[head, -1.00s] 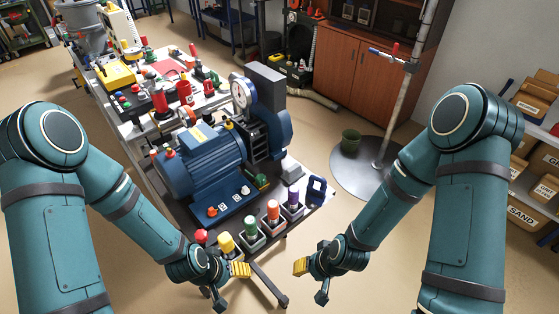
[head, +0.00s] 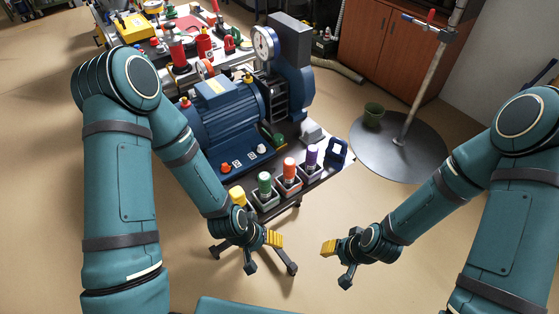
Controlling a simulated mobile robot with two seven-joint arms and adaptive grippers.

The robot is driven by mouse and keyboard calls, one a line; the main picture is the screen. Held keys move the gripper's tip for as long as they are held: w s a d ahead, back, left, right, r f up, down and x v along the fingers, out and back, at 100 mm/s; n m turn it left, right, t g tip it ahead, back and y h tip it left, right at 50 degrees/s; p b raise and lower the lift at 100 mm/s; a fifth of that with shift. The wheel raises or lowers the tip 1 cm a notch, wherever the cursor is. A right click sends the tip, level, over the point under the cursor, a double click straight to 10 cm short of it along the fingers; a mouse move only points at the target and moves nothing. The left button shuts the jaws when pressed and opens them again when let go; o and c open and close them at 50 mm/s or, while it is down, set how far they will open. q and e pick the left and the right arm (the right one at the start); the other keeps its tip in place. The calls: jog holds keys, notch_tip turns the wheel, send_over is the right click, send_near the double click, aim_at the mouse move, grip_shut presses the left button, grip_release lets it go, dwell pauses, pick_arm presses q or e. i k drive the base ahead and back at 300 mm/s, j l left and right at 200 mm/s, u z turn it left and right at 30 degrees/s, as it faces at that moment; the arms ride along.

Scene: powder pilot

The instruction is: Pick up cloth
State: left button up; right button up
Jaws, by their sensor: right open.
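I cannot make out a cloth for certain. A flat red patch (head: 187,23) on the far bench may be one, but it is too small to tell. My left gripper (head: 263,250) is at the near end of the motor cart, in front of the colored-top bottles. It looks open and empty. My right gripper (head: 335,262) is open and empty over bare floor, to the right of the left one. Both are far from the red patch.
A blue motor (head: 222,117) fills the cart, with several capped bottles, one with a green top (head: 265,183), along its near edge. A wooden cabinet (head: 385,50) stands behind.

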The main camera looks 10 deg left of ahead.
aim_at(313, 135)
jog(key=u, duration=1.9)
jog(key=l+u, duration=0.1)
jog(key=u, duration=0.75)
jog(key=k+l+u, duration=0.1)
jog(key=u, duration=0.3)
jog(key=k+l, duration=0.6)
jog(key=l, duration=0.15)
jog(key=k+l, duration=0.6)
jog(key=l, duration=0.15)
